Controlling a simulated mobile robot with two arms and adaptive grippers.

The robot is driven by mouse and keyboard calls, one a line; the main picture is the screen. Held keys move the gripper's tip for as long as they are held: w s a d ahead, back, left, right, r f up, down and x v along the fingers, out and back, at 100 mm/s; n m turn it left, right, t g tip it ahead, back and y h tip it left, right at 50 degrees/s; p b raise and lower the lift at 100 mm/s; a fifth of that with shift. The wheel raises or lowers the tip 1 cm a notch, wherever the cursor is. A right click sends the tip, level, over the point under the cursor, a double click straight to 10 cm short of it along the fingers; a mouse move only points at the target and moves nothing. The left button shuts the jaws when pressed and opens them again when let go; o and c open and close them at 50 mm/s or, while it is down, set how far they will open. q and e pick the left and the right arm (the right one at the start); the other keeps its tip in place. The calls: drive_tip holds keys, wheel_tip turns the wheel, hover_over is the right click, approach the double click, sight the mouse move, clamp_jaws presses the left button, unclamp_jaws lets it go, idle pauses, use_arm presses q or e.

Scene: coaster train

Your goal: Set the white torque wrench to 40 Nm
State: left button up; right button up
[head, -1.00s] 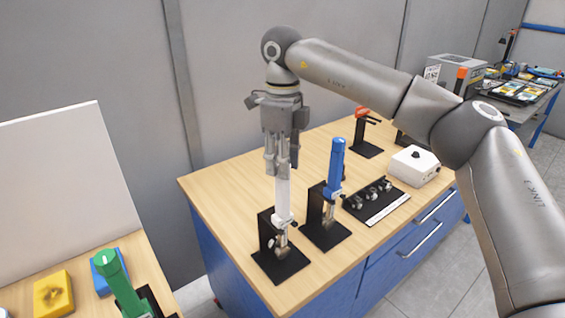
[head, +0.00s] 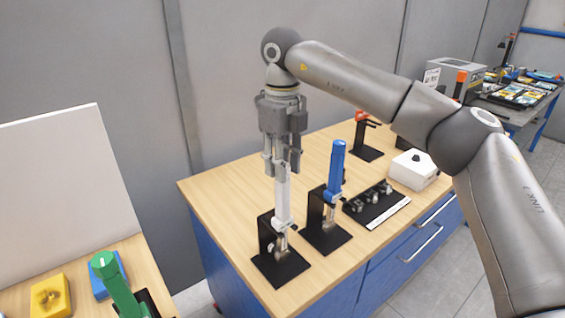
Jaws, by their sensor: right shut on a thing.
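The white torque wrench (head: 283,204) stands upright in a black stand (head: 281,266) near the left front part of the wooden table. My right gripper (head: 282,170) points down and is shut on the top of the white wrench's handle. The fingers hide the very top of the handle. The scale and its setting are too small to read. My left gripper is not in view.
A blue torque wrench (head: 335,172) stands in its own black stand just right of the white one. A green wrench (head: 117,284) stands at the lower left.

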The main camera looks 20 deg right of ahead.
drive_tip(key=o, duration=1)
wheel_tip(320, 180, up, 12)
drive_tip(key=shift+f, duration=0.1)
idle(0.4)
